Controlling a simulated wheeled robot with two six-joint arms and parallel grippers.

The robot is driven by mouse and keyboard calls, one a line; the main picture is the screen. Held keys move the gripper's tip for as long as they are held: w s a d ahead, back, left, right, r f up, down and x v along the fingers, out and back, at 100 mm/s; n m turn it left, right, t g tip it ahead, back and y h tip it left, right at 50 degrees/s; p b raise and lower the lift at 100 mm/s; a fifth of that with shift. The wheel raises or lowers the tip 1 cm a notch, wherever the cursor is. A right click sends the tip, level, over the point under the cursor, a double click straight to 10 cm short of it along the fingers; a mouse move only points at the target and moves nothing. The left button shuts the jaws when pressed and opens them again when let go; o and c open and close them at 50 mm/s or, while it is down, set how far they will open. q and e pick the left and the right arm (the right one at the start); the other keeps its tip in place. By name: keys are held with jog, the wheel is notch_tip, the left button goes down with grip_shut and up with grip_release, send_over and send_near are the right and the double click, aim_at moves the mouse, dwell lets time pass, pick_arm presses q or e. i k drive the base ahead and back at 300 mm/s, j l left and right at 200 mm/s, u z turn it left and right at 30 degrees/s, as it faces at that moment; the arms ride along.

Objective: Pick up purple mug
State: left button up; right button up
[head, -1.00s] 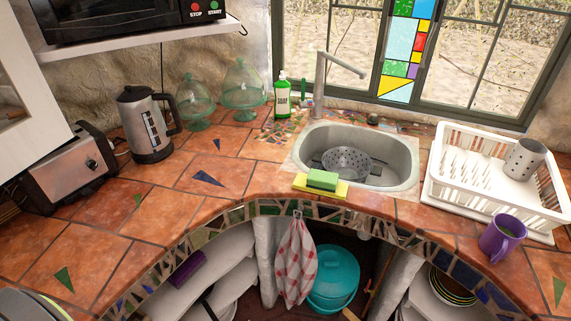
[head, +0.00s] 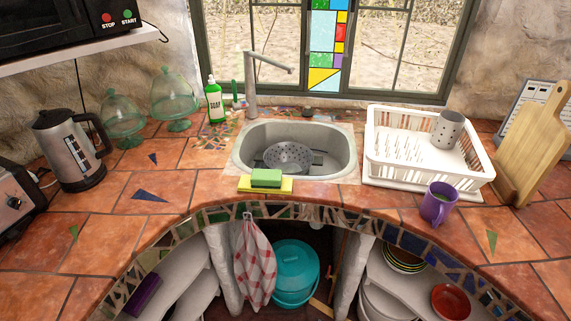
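The purple mug (head: 437,206) stands upright on the tiled counter at the right, close to the front edge. It is just in front of the white dish rack. Neither of my grippers shows in the head view.
The white dish rack (head: 428,180) with a grey holed cup (head: 447,130) stands behind the mug. The sink (head: 335,160) with a colander (head: 288,156) is left of the rack. Counter right of the mug is mostly clear.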

aim_at(438, 208)
jog(key=z, duration=0.35)
jog(key=i+j+z, duration=0.15)
jog(key=z, duration=0.25)
jog(key=i+j+z, duration=0.1)
jog(key=j+z, duration=0.2)
jog(key=z, duration=0.15)
jog(key=i+j+z, duration=0.1)
jog(key=j+z, duration=0.3)
jog(key=l, duration=0.1)
